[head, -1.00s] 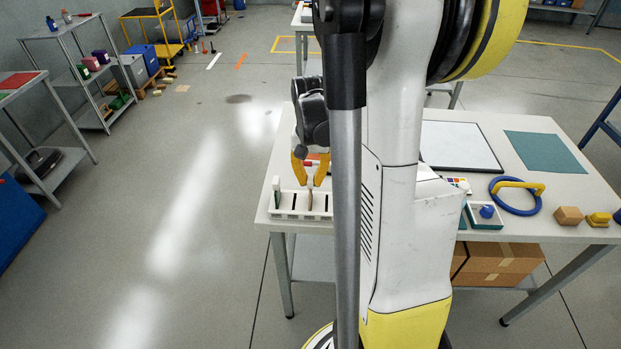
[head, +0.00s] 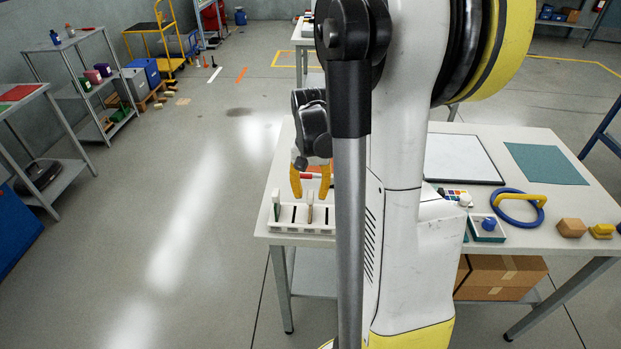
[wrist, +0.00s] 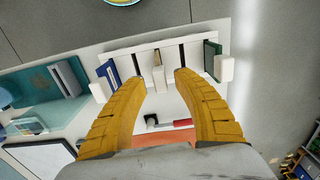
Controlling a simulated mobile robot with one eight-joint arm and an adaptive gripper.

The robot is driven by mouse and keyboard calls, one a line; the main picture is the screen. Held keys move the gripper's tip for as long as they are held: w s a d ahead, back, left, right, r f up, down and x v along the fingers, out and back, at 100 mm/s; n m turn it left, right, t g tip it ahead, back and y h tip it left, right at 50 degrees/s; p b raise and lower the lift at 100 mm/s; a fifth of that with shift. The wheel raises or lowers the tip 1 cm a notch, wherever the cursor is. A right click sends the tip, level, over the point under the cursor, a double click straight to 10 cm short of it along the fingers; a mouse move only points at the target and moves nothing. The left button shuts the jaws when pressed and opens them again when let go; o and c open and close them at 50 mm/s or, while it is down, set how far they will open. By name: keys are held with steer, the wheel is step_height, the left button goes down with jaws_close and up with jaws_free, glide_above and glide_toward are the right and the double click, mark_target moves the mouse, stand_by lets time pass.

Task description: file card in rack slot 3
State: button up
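The white card rack (head: 288,229) stands at the table's left front corner and also shows in the wrist view (wrist: 141,47). A beige card with a pale grip block (wrist: 159,79) stands upright in the rack's middle slot, an empty slot on each side of it; it shows in the head view (head: 310,207) too. A green card (wrist: 211,57) and a blue card (wrist: 109,71) stand in the end slots. My gripper (head: 310,191) is open just above the beige card; in the wrist view its fingers (wrist: 161,76) straddle the card, apart from it.
A red-handled tool (wrist: 172,124) lies on the table between my fingers and wrist. Further right are a whiteboard panel (head: 455,158), a teal mat (head: 545,164), a blue ring (head: 512,215), a tray with a blue knob (head: 486,229) and a wooden block (head: 571,228).

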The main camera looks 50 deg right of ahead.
step_height(320, 180, up, 11)
stand_by(0.3)
steer(key=shift+a, duration=0.15)
stand_by(0.3)
steer(key=s+a+n+t, duration=0.2)
steer(key=a+n, duration=0.1)
steer(key=a, duration=0.5)
steer(key=s+a+n+t, duration=0.1)
steer(key=a+n+t, duration=0.1)
steer(key=a, duration=0.7)
steer(key=s+a+r+n+t, duration=0.1)
steer(key=s+a+n+t, duration=0.1)
steer(key=a+n, duration=0.3)
steer(key=a+t, duration=0.1)
steer(key=a, duration=0.2)
steer(key=shift+s+a, duration=0.15)
steer(key=shift+s, duration=0.15)
